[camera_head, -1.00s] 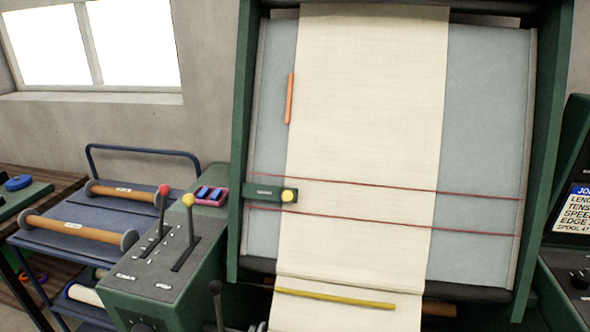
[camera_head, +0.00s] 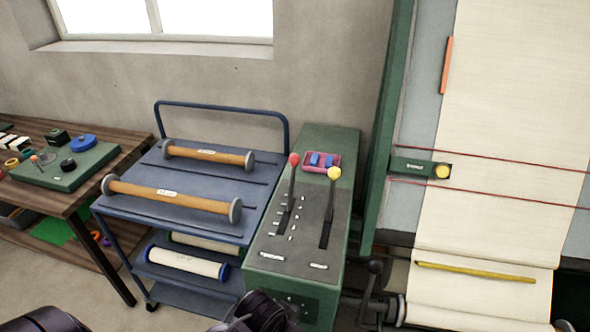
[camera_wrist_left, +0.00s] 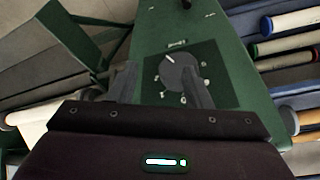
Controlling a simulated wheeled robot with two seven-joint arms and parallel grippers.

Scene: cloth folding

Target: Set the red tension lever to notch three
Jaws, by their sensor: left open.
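The red-knobbed lever (camera_head: 294,160) stands upright in the left slot of the green console (camera_head: 345,170), near the slot's far half. Small white notch marks line this slot; their numbers are too small to read. A yellow-knobbed lever (camera_head: 334,174) stands in the right slot. Part of my left arm shows at the bottom of the head view, in front of the console and below the lever tops. In the left wrist view my left gripper (camera_wrist_left: 162,82) is open and empty, its fingers either side of a round dial (camera_wrist_left: 182,72) on the console. Contact cannot be told. My right gripper is out of view.
A pink tray with blue pieces (camera_head: 321,161) sits behind the levers. A blue cart (camera_head: 160,222) with spools stands left of the console. The loom frame (camera_head: 388,130) with cream cloth (camera_head: 500,110) rises at the right. A dark crank (camera_head: 374,268) sticks out beside the console.

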